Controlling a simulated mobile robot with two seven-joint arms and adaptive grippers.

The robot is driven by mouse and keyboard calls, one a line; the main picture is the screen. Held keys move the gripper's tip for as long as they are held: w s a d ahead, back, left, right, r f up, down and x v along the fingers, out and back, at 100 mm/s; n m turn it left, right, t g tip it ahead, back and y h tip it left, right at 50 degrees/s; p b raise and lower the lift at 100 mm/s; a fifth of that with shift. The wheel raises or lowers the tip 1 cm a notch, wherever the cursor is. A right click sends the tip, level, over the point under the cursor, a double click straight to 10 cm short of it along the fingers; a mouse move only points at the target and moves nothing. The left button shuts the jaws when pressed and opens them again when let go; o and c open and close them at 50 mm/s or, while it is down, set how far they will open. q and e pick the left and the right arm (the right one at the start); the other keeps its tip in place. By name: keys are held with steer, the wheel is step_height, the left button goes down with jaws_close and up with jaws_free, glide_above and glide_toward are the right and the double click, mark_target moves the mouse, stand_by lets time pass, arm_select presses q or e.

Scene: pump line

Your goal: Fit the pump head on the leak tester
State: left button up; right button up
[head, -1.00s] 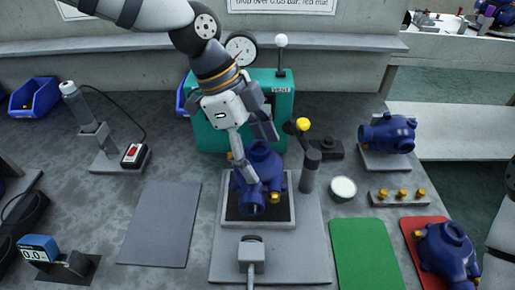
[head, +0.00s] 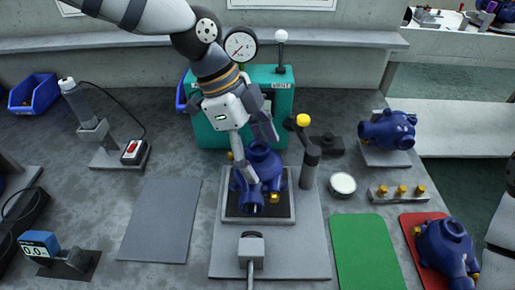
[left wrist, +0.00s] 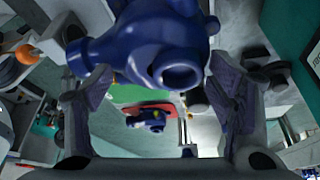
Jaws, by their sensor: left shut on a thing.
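The blue pump head (head: 261,170) is over the dark pad of the leak tester's fixture (head: 230,216), in front of the green tester body (head: 209,133). My left gripper (head: 259,157) comes down from above and is shut on the pump head, one finger on each side. I cannot tell whether the pump head touches the pad. In the left wrist view the pump head (left wrist: 150,45) fills the upper middle, its round port facing the camera, with gripper fingers left and right. My right gripper is not in view.
A yellow-knobbed lever (head: 303,121) stands close right of the fixture, and a grey clamp (head: 251,250) in front. Other blue pumps sit on a right stand (head: 388,130) and a red mat (head: 411,222). The green mat (head: 365,250) and grey mat (head: 160,220) are bare.

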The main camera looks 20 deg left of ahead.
arm_select(q)
steer(key=shift+f+b, duration=0.3)
steer(key=shift+f, duration=2)
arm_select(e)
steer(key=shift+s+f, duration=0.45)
arm_select(q)
steer(key=o, duration=1.7)
step_height(320, 180, up, 7)
steer(key=shift+p, duration=0.95)
steer(key=shift+r, duration=1.05)
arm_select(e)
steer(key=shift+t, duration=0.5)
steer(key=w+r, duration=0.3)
